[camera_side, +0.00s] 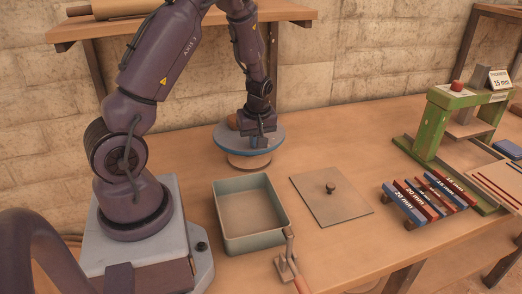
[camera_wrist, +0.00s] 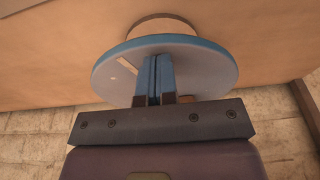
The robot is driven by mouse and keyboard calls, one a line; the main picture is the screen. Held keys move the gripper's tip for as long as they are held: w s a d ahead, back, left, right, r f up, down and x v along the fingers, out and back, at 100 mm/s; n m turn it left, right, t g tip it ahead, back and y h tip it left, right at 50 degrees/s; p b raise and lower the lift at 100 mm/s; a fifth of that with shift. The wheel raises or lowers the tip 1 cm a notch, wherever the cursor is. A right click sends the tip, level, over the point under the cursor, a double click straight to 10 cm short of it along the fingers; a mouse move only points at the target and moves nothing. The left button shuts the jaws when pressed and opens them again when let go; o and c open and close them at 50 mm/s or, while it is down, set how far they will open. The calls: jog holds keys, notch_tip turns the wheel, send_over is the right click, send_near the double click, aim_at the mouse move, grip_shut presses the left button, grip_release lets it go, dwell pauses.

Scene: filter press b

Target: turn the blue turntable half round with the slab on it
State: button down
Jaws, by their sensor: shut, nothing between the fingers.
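The blue turntable (camera_side: 222,139) stands on a round wooden base at the back of the bench. It has a blue rim and a pale grey top, and also fills the middle of the wrist view (camera_wrist: 215,72). My gripper (camera_side: 257,143) is down at the turntable's top. In the wrist view its blue fingers (camera_wrist: 154,75) are shut together with nothing between them; I cannot tell whether they touch the top. A small brown rounded thing (camera_side: 234,122) shows beside my gripper, partly hidden. The top bears a pale bar mark (camera_wrist: 126,68) and a dot. I cannot make out a slab on it.
A grey-green open tray (camera_side: 228,240) stands in front of the turntable. A flat square plate with a dark knob (camera_side: 315,207) lies to its right. A red-handled tool (camera_side: 288,262), labelled bars (camera_side: 415,212) and a green press (camera_side: 436,125) stand nearer or further right. A wall shelf (camera_side: 290,15) hangs behind.

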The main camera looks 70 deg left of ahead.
aim_at(222, 139)
jog(key=shift+r, duration=3.55)
jog(key=s+a+r+n+g, duration=0.1)
jog(key=s+a+r+n, duration=0.1)
jog(key=s+a+n, duration=0.45)
jog(key=shift+m, duration=0.25)
jog(key=shift+s+d+x, duration=0.1)
jog(key=shift+d+x, duration=0.05)
jog(key=shift+x, duration=1.05)
jog(key=shift+s+d+x, duration=0.1)
jog(key=shift+x, duration=1.1)
jog(key=shift+s+d+x, duration=0.15)
jog(key=shift+x, duration=1.1)
jog(key=shift+x, duration=0.95)
jog(key=shift+w+d, duration=0.2)
jog(key=shift+d, duration=0.15)
